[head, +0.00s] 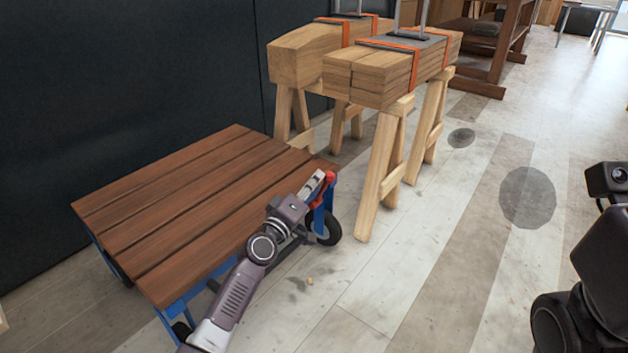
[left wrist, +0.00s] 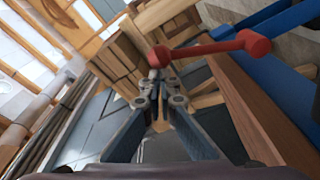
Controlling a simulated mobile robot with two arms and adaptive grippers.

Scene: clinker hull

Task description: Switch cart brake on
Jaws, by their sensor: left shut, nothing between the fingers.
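The cart (head: 190,205) has a brown plank deck on a blue frame with black wheels. Its red brake lever (head: 329,177) sits at the deck's right corner, above a wheel. In the left wrist view the red lever (left wrist: 205,49) crosses above the fingertips, with a rounded knob at its left end. My left gripper (head: 317,183) is shut and empty, beside the lever. In the left wrist view its fingertips (left wrist: 158,80) lie just below the knob; I cannot tell whether they touch it. The lever is partly hidden by the gripper in the head view. My right gripper's fingers are not visible.
Sawhorses (head: 385,165) carrying strapped timber stacks (head: 390,75) stand just behind the cart's right side. A dark wall (head: 120,80) runs behind the cart. The plank floor (head: 440,260) to the right is open. Dark parts of my own body show at the right edge.

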